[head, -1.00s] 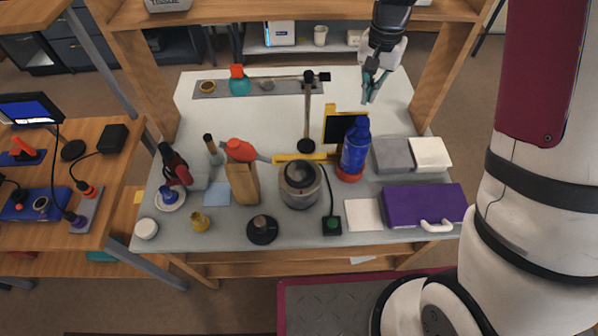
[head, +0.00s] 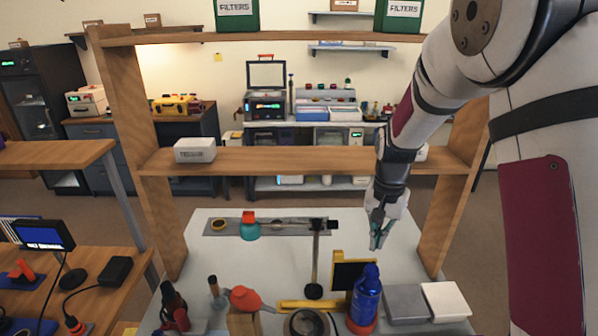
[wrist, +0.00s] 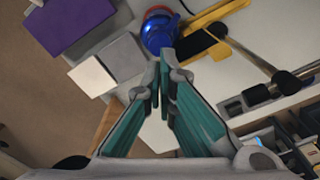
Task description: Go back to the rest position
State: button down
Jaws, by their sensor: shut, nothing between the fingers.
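My gripper (head: 379,236) hangs fingers-down above the back right part of the workbench (head: 290,262), below the wooden shelf. Its teal-padded fingers (wrist: 160,88) meet at the tips in the wrist view, shut and empty. A blue bottle (head: 366,295) on a red base stands just in front of it and also shows in the wrist view (wrist: 160,32). The fingers are apart from the bottle in the head view. My arm comes in from the right side.
A black panel in a yellow frame (head: 340,275) stands by the bottle. A dark post (head: 316,262) rises left of it. Grey and white pads (head: 446,300) lie to the right. The wooden shelf (head: 290,160) and its right upright (head: 450,215) are close to my arm.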

jog(key=s+r+n+t+b, duration=0.25)
jog(key=s+r, duration=0.65)
jog(key=r, duration=0.5)
jog(key=s+r+n+t+b, duration=0.1)
jog(key=s+r+n+t, duration=0.1)
jog(key=s, duration=1)
jog(key=shift+s+r+n+t, duration=0.4)
jog(key=shift+n+t, duration=0.15)
jog(key=shift+n, duration=0.2)
